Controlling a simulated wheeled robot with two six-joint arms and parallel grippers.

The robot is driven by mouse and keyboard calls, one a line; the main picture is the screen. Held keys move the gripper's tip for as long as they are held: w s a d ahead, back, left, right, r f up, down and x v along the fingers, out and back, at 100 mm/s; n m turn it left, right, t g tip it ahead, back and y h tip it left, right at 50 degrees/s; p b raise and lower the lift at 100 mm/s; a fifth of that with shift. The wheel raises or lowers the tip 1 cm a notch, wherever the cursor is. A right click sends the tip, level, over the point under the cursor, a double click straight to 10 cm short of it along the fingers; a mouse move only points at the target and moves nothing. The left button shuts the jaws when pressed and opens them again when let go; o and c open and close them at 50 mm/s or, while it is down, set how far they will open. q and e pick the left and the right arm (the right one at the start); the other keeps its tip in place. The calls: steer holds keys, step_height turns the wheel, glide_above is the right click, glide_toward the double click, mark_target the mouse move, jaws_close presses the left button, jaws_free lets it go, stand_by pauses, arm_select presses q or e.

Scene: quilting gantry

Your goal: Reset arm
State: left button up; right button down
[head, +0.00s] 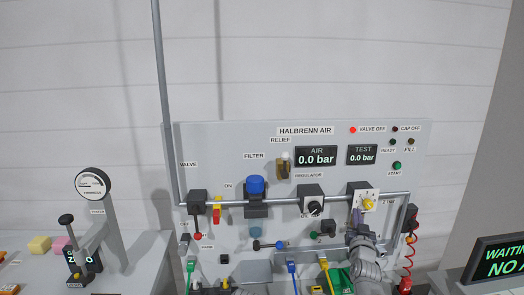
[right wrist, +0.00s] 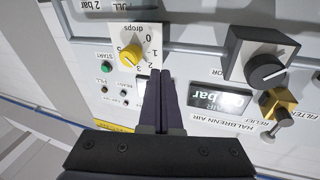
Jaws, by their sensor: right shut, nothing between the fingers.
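My right gripper (head: 357,220) is in front of the lower right of the Halbrenn Air panel (head: 225,145), with its arm coming up from below. In the right wrist view its dark fingers (right wrist: 160,88) are together with nothing between them. The fingertips lie close beside the yellow dial (right wrist: 130,56) on its white drops plate; I cannot tell whether they touch the panel. The yellow dial also shows in the head view (head: 367,205), just above the gripper. My left gripper is not in view.
The black regulator knob (head: 314,208) and blue-topped filter (head: 256,186) sit along the grey pipe. A red coiled hose (head: 408,255) hangs at right. Blue (head: 292,275) and green connectors are below. A gauge stand (head: 93,183) is left; a display (head: 497,262) is right.

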steer(key=s+a+f+n+g+y, duration=0.3)
steer(key=s+a+f+g, duration=0.15)
steer(key=a+f, duration=0.5)
steer(key=s+a+f+n+g+y, duration=0.25)
steer(key=s+a+f+g, duration=0.2)
steer(key=a+f, duration=0.45)
steer(key=s+a+f+g, duration=0.2)
steer(key=s+g, duration=0.1)
steer(key=s, duration=0.4)
steer(key=s+a+f+n+g+h, duration=0.1)
steer(key=s+a+f+g, duration=0.1)
steer(key=s, duration=0.5)
steer(key=s+a+f+n+g+h, duration=0.1)
steer(key=s+f+g, duration=0.1)
steer(key=s+g, duration=0.3)
steer(key=shift+s+a+f+b, duration=0.25)
steer(key=shift+s+a+b, duration=0.15)
steer(key=shift+s, duration=0.8)
steer(key=shift+h, duration=0.25)
